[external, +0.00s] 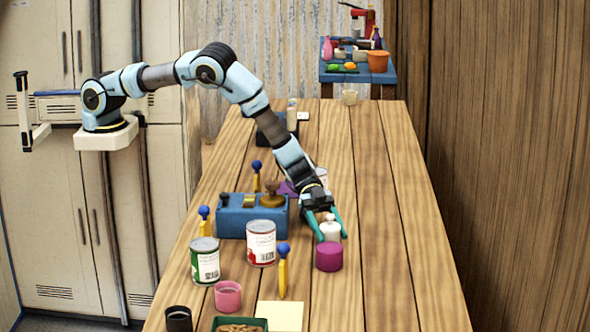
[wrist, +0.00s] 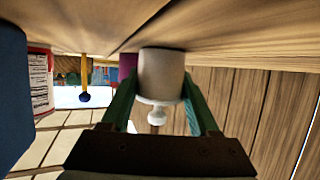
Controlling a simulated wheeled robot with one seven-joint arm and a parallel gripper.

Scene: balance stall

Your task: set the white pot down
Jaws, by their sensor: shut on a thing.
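The white pot (external: 330,230) has a small knob on its lid and is between the teal fingers of my gripper (external: 331,222), over the right-hand part of the wooden table (external: 375,200). My gripper is shut on it. In the wrist view, which looks upside down, the white pot (wrist: 160,73) sits between both fingers (wrist: 159,105), its base close to the table boards. I cannot tell whether the base touches the wood. The pot looks about upright.
A magenta pot (external: 328,257) stands just in front of the white pot. A blue box (external: 236,224) and a red-and-white can (external: 261,243) stand to the left. A blue-topped yellow peg (external: 283,270) stands nearer. The table's right side is clear.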

